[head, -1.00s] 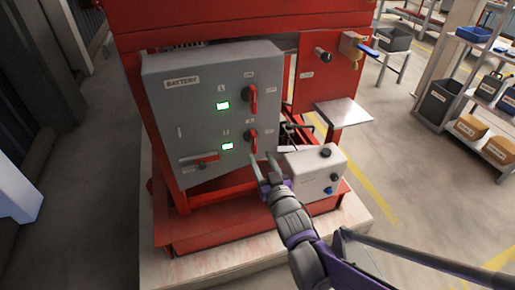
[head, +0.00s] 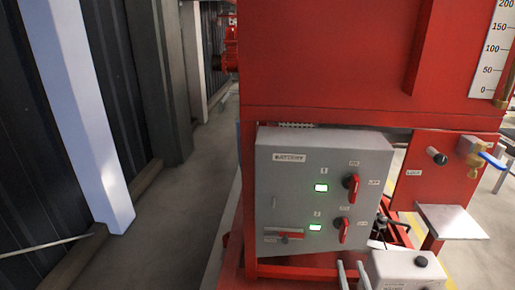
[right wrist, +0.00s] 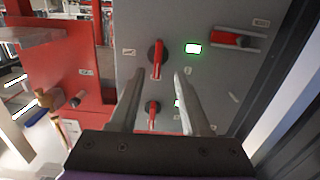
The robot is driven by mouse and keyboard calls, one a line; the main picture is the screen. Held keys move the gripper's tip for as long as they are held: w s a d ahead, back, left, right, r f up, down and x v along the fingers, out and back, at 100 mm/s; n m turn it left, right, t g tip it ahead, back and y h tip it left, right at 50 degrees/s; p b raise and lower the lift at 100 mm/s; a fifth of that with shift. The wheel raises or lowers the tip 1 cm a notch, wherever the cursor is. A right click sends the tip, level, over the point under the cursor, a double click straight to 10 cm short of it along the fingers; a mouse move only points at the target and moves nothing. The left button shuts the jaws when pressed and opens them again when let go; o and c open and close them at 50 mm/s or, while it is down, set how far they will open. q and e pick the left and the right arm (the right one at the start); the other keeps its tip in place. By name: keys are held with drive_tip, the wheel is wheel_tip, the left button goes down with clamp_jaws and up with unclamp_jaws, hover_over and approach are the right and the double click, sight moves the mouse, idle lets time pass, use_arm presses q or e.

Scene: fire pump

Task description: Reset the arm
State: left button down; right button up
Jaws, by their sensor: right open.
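My right gripper (head: 351,266) shows at the bottom edge of the head view, its two fingers apart and pointing up, below the lower red switch. In the right wrist view the open gripper (right wrist: 160,76) has nothing between its fingers; the panel appears upside down beyond them. The grey battery panel (head: 285,190) carries an upper red rotary switch (head: 353,186) and a lower one (head: 343,229), with lit green displays beside them. A red bar handle (head: 285,236) lies level at lower left of the panel. My left gripper is not seen.
A silver shelf (head: 450,220) and a brass valve with a blue handle (head: 490,158) stick out farther right. A white post (head: 75,120) stands left; the floor (head: 175,225) between is clear.

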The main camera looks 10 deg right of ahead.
drive_tip(key=s+a+f+n+g+y, duration=0.1)
drive_tip(key=s+a+f+g+y, duration=0.1)
drive_tip(key=s+a+f+g, duration=0.55)
drive_tip(key=s+a+f+n+g+y, duration=0.15)
drive_tip(key=s+a+f+g, duration=0.3)
drive_tip(key=s, duration=0.55)
use_arm(q)
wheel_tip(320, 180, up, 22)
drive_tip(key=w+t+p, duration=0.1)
drive_tip(key=p, duration=1.8)
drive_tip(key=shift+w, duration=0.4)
use_arm(e)
wheel_tip(320, 180, up, 21)
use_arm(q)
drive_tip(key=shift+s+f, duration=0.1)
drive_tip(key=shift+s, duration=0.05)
use_arm(e)
drive_tip(key=shift+s+d+f+y, duration=0.1)
drive_tip(key=shift+s+y, duration=0.1)
drive_tip(key=shift+y, duration=0.05)
